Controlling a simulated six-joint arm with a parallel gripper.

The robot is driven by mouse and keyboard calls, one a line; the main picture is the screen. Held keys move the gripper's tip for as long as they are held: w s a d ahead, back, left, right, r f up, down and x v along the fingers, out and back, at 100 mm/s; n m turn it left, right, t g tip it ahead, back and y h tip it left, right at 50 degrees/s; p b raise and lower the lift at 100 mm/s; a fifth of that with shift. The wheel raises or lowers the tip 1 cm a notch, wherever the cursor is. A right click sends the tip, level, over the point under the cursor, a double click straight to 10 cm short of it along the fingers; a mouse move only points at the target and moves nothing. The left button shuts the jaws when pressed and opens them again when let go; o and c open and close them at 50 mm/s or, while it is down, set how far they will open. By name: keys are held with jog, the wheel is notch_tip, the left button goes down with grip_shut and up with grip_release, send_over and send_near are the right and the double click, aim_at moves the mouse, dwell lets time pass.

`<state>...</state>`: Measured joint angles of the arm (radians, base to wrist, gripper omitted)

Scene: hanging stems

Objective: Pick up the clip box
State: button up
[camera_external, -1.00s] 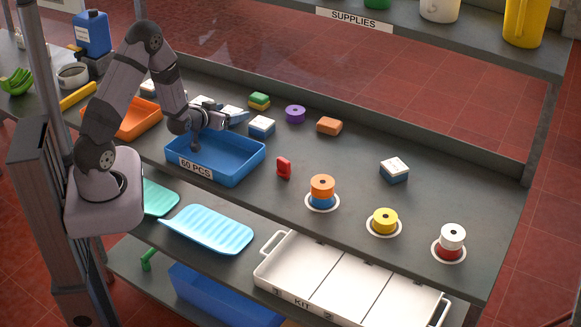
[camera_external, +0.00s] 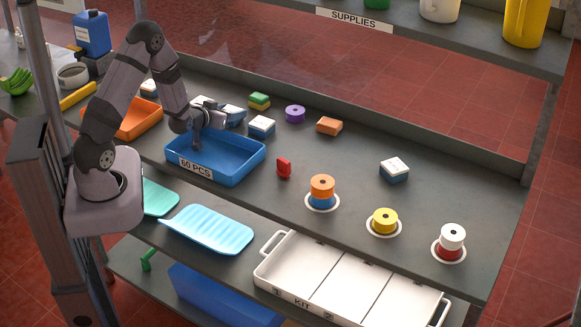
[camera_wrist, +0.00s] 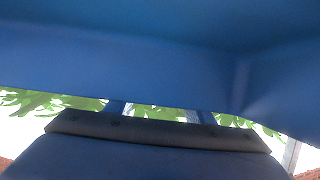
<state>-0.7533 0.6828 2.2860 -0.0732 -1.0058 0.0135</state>
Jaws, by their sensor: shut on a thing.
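Several small blue boxes with pale lids lie on the bench in the external view; I take these to be clip boxes. In the wrist view a blue surface fills the upper part, very close, above a dark gripper edge; the fingertips cannot be made out.
An orange tray (camera_external: 140,120) is left of the blue tray. Stacked spools are nearer the front edge. Open bench lies between them.

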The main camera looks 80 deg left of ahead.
aim_at(230, 111)
jog(key=shift+r+b, duration=0.6)
jog(key=shift+r, duration=4.3)
